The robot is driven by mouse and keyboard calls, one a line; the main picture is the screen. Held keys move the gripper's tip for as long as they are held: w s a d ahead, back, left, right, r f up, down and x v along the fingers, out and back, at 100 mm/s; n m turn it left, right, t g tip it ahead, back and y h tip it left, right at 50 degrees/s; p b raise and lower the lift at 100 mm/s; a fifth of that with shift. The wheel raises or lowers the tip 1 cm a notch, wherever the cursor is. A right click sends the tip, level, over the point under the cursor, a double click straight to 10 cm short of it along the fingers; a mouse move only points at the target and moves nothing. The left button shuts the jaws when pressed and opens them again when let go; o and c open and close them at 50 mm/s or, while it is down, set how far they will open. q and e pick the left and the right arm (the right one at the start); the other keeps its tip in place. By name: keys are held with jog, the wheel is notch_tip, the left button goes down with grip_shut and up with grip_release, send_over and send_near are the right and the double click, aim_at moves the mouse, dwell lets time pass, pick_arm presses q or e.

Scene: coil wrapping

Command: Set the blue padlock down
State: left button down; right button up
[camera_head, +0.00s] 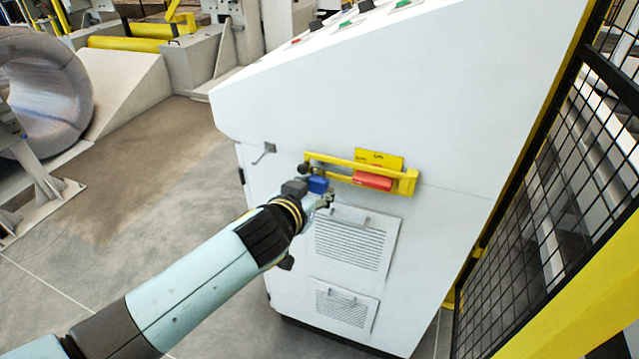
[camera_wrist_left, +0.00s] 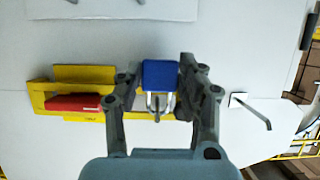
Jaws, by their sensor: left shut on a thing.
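The blue padlock (camera_head: 318,184) is between the fingers of my left gripper (camera_head: 315,186), in front of the white cabinet. In the left wrist view the padlock (camera_wrist_left: 160,74) shows its blue body between the two dark fingers, with its silver shackle pointing down the picture. A grey peg (camera_wrist_left: 157,108) shows within the shackle's outline; I cannot tell whether the shackle hangs on it. Behind lies the left end of a yellow rack (camera_head: 335,165) fixed to the cabinet. My right gripper is in neither view.
The rack holds a red piece (camera_head: 372,181) at its right. A small metal handle (camera_head: 264,150) juts from the white cabinet (camera_head: 350,100) left of the rack. Vented panels (camera_head: 349,241) lie below. A black mesh fence (camera_head: 550,190) stands at right. Floor at left (camera_head: 130,230) is clear.

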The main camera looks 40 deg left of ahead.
pick_arm(q)
jog(key=shift+s+d+r, duration=0.1)
jog(key=shift+s+r, duration=0.1)
jog(key=shift+r, duration=0.05)
jog(key=shift+s+d, duration=0.1)
jog(key=shift+f, duration=0.2)
jog(key=c, duration=1.2)
grip_release()
jog(key=shift+w+f, duration=0.1)
jog(key=shift+w, duration=0.15)
jog(key=o, duration=0.4)
jog(key=shift+s, duration=0.15)
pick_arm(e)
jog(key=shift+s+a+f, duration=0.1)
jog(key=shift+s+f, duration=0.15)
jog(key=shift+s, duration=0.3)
